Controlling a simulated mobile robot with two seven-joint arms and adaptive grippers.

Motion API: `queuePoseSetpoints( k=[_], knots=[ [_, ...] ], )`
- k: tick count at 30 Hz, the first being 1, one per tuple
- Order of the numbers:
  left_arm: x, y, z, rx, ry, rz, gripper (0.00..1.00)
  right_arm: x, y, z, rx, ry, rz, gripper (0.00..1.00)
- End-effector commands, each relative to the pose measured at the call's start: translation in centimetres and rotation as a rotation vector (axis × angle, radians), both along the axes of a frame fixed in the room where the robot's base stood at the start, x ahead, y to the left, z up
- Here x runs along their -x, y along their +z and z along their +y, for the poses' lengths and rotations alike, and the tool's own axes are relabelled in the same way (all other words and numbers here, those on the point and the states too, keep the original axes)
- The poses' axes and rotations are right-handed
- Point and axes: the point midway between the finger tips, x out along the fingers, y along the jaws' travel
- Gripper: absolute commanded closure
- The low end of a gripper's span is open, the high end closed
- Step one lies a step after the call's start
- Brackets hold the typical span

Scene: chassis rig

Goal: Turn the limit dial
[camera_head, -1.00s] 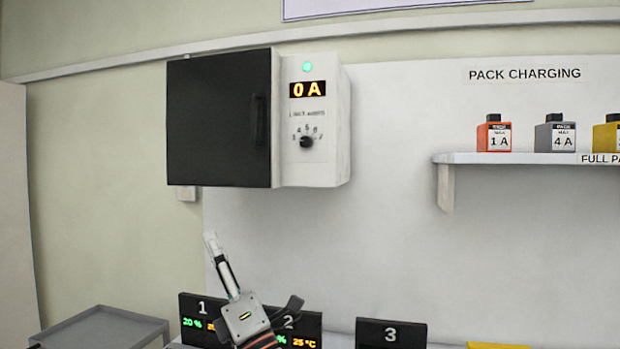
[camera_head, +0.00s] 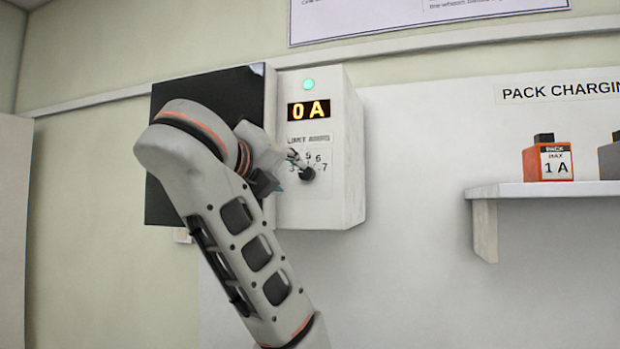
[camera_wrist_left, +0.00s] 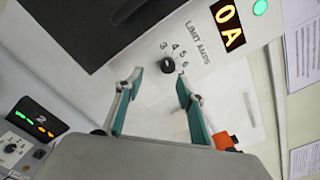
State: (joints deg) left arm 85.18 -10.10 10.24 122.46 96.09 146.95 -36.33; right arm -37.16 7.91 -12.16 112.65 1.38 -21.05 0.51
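The limit dial (camera_head: 307,174) is a small black knob on the white front of the wall box (camera_head: 346,150), under the label "LIMIT AMPS". Numbers 3 to 7 are printed around it. In the left wrist view the dial (camera_wrist_left: 168,65) lies just beyond the fingertips, roughly between them. My left gripper (camera_head: 297,165) is at the box front, close to the dial. In the left wrist view its two teal-padded fingers (camera_wrist_left: 159,83) are apart with nothing between them. I cannot tell whether a finger touches the knob. My right gripper is not in view.
The display (camera_head: 309,110) reads 0 A below a green light (camera_head: 308,84). The box's black door (camera_head: 220,92) is partly hidden behind my left arm. A shelf (camera_head: 540,190) at right holds an orange 1 A pack (camera_head: 548,160). The wall between is clear.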

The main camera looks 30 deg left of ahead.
Motion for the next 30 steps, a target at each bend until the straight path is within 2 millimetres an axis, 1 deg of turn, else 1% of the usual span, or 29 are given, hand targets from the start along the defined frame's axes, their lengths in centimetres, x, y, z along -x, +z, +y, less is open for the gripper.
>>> queuePoseSetpoints(
  k=[1, 5, 8, 12, 18, 21, 25, 30],
  knots=[
    [0.2, 0.6, -0.5, 0.003, -0.023, -0.015, 0.62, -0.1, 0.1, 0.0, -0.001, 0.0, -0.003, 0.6],
    [-0.2, 1.0, -0.8, 0.006, -0.042, -0.021, 0.62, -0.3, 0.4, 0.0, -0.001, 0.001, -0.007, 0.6],
    [-1.2, 0.9, -0.6, 0.005, -0.041, -0.018, 0.62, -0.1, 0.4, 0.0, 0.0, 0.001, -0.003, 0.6],
    [-3.1, 0.9, -0.2, 0.006, -0.041, -0.017, 0.62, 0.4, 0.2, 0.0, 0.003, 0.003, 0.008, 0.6],
    [-5.6, 0.9, 0.3, 0.006, -0.04, -0.018, 0.62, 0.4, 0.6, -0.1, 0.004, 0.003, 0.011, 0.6],
    [-6.5, 0.9, 0.5, 0.007, -0.04, -0.019, 0.62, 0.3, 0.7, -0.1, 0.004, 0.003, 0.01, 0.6],
    [-7.1, 0.9, 0.6, 0.007, -0.04, -0.022, 0.62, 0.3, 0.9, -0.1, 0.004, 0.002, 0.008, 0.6],
    [-7.3, 0.8, 0.6, 0.006, -0.039, -0.022, 0.62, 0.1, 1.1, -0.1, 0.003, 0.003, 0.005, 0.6]
  ],
)
